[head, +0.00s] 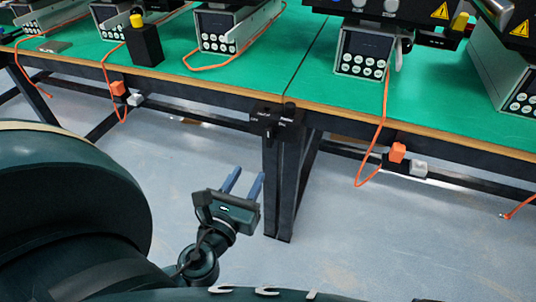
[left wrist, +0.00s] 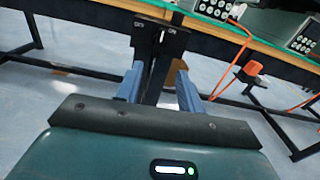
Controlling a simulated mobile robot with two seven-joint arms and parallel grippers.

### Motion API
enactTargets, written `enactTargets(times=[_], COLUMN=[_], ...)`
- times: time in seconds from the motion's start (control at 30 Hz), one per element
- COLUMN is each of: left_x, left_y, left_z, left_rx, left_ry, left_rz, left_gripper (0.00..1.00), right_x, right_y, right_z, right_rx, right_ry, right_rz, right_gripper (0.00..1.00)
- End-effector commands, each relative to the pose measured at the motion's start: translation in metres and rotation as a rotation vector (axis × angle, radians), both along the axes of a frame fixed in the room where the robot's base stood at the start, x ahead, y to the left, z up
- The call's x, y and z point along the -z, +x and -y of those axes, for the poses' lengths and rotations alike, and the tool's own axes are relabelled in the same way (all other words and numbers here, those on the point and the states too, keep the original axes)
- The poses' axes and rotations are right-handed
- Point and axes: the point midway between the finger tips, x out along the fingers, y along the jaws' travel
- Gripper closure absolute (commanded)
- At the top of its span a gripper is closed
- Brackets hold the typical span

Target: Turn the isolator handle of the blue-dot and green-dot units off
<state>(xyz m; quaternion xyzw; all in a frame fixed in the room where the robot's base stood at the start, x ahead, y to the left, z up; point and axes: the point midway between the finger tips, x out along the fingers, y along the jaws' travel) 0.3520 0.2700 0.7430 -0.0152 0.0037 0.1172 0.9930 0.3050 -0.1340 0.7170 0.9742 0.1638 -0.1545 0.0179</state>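A black isolator box (head: 278,117) with white lettering is fixed at the table's front edge, above a dark leg. In the left wrist view the box (left wrist: 158,36) has labels on both sides of a small pale mark; which way its handle points is too small to tell. No blue or green dot can be made out on the units. My left gripper (head: 249,171) is open and empty, below and to the left of the box, apart from it. Its two blue fingers (left wrist: 160,67) point toward the box and leg. My right gripper is out of view.
Several conveyor units with white-button panels (head: 361,66) stand on the green tabletop (head: 285,75). Orange cables run over the edge to orange plugs (head: 397,152) and (head: 118,88) below. A black box with a yellow top (head: 145,45) stands at left. The floor (head: 390,240) is clear.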

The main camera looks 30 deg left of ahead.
Motion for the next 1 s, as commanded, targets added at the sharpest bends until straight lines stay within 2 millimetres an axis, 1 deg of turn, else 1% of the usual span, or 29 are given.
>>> enactTargets(times=[0.13,0.23,0.5,0.7,0.83,1.0], left_x=[-0.003,-0.005,-0.004,-0.003,-0.002,-0.002], left_y=[0.008,0.021,0.076,0.109,0.122,0.128], left_z=[-0.002,-0.005,-0.018,-0.026,-0.029,-0.031], left_rx=[-0.001,-0.001,0.000,-0.001,-0.001,0.000], left_ry=[0.040,0.036,0.035,0.032,0.033,0.032], left_rz=[0.007,0.008,0.008,0.006,0.004,0.003], left_gripper=[0.62,0.62,0.62,0.62,0.62,0.62], right_x=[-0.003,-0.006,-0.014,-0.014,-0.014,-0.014], right_y=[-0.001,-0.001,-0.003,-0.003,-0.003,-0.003], right_z=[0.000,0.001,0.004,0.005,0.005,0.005], right_rx=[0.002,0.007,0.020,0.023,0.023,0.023], right_ry=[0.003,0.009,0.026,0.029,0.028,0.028], right_rz=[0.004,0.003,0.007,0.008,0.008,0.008], right_gripper=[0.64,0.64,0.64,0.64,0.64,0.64])
